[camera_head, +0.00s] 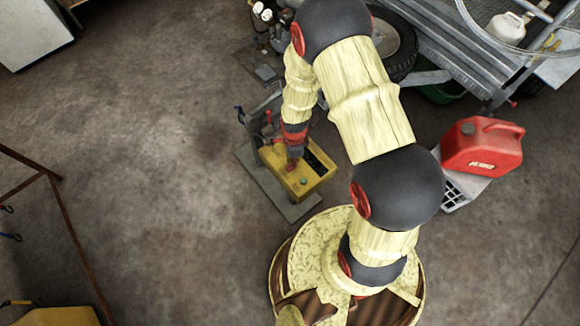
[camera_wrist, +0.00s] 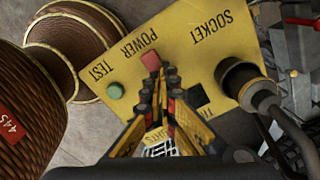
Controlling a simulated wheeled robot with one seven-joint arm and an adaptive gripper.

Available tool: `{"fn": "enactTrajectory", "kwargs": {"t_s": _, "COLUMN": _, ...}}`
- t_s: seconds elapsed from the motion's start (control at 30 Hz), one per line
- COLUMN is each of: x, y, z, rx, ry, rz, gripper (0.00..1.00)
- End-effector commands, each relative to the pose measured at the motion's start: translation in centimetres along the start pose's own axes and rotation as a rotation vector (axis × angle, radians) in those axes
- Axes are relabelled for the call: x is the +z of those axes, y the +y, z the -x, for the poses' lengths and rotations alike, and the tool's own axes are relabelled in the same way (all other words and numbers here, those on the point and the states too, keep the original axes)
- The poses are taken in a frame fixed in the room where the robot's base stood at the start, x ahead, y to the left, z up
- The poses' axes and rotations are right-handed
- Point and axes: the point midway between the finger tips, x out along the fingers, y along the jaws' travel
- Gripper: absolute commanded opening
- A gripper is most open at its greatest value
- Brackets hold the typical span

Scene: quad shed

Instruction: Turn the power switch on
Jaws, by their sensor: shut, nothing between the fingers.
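The red power switch (camera_wrist: 150,60) is by the word POWER. A green button (camera_wrist: 116,90) is by the word TEST. My gripper (camera_wrist: 158,82) is shut and empty, its fingertips right at the red switch; I cannot tell whether they touch it. In the head view my gripper (camera_head: 293,158) is over the box, hiding the switch.
A dark round socket with a plug and cable (camera_wrist: 240,80) is right of my fingers. A red fuel can (camera_head: 482,147) stands on a pale crate at the right. A metal trailer (camera_head: 450,50) is at the top right. The floor left of the box is clear.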

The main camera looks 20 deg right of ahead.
Motion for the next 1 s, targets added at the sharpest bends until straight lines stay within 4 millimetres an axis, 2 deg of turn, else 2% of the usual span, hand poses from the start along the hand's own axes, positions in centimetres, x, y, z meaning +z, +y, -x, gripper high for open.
{"fn": "enactTrajectory", "kwargs": {"t_s": 1.0, "x": 0.0, "y": 0.0, "z": -1.3, "rx": 0.0, "ry": 0.0, "rz": 0.0, "gripper": 0.0}}
